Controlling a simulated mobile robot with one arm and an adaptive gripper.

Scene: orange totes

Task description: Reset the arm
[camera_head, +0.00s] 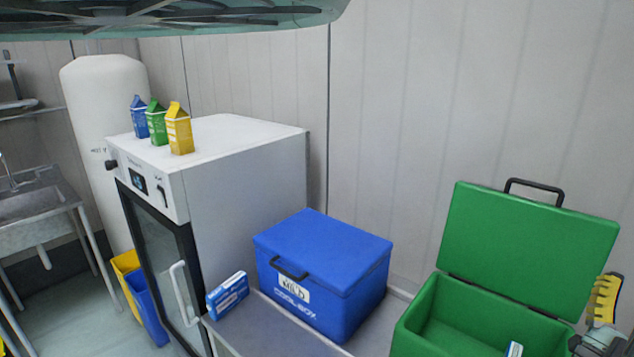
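Part of my gripper (603,310) shows at the lower right edge, beside the open green box. One yellow ridged finger points up from a grey and black joint. The rest of my gripper and arm is cut off by the frame, so its opening and anything in it cannot be seen.
The green box (425,315) has its lid raised, and a small white and blue pack (514,349) shows at its front. A closed blue cool box (336,262) and a blue-white carton (228,295) stand on a metal table. Three cartons (179,130) stand on a white cabinet (250,160).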

